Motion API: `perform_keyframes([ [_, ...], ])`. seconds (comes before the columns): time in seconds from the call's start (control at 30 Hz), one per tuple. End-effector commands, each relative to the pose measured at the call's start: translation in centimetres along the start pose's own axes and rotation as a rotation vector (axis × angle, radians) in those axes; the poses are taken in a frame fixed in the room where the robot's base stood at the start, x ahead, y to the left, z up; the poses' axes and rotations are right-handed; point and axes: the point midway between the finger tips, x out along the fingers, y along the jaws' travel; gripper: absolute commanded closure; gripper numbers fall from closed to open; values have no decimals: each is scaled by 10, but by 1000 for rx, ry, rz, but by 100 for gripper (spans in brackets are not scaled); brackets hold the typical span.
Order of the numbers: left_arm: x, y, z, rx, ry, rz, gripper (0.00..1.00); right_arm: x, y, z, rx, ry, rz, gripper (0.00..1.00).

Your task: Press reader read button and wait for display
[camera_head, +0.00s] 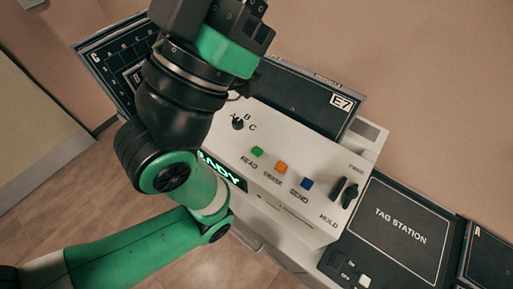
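The reader is a pale console (290,140) in the middle of the head view. It has a green READ button (257,152), an orange button (281,167) labelled with a word I cannot read surely, and a blue SEND button (306,184). Its dark display (233,178) shows glowing green letters ending in "ADY"; my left arm covers the rest. My green and black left arm crosses the picture, and its wrist hides the console's left part. My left gripper (240,25) is at the top edge, beyond the console, away from the READ button. Its fingertips cannot be made out.
A selector knob (238,123) marked A, B, C sits on the console, with black switches (346,192) near HOLD. A dark TAG STATION panel (400,228) lies to the right. A black lettered board (118,62) stands upper left. A dark panel (305,95) lies behind the console.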

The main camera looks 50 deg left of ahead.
Motion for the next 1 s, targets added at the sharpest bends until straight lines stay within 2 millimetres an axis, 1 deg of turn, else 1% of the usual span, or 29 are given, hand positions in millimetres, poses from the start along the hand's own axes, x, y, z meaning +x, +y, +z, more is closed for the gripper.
perform_keyframes([
  [0.03, 0, 0, 0, 0, 0, 0, 78, 0, 0, 0, 0, 0, 0, 100],
  [0.1, 0, 0, 0, 0, 0, 0, 91, 0, 0, 0, 0, 0, 0, 100],
  [0.17, 0, 0, 0, 0, 0, 0, 100, 0, 0, 0, 0, 0, 0, 100],
  [1.0, 0, 0, 0, 0, 0, 0, 100, 0, 0, 0, 0, 0, 0, 100],
])
